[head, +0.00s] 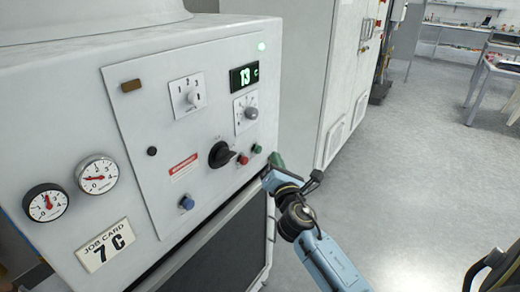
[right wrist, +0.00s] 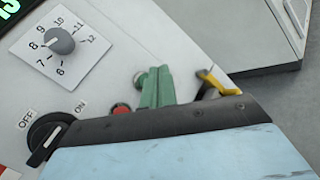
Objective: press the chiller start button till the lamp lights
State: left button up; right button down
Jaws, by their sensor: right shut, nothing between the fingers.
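The control panel (head: 150,170) is on the white machine. A green push button (head: 257,149) sits at its lower right, beside a red button (head: 242,159) that also shows in the right wrist view (right wrist: 121,109). No label reading chiller start is legible. My right gripper (head: 277,161) is shut and empty just right of the green button. In the right wrist view its green fingers (right wrist: 157,88) partly hide a round button; I cannot tell whether they touch it. A small green lamp (head: 262,46) glows at the top right. An amber lamp (head: 131,86) looks dark. My left gripper is out of view.
A black OFF/ON switch (head: 221,154), a grey dial (head: 251,114) and a blue button (head: 187,203) project from the panel. Two gauges (head: 97,174) are at left. A pale cabinet (head: 300,60) stands behind.

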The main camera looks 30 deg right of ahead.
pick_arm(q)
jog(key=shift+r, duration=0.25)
pick_arm(e)
jog(key=s, duration=0.1)
jog(key=s+d, duration=0.1)
jog(key=shift+s, duration=0.3)
dwell(0.5)
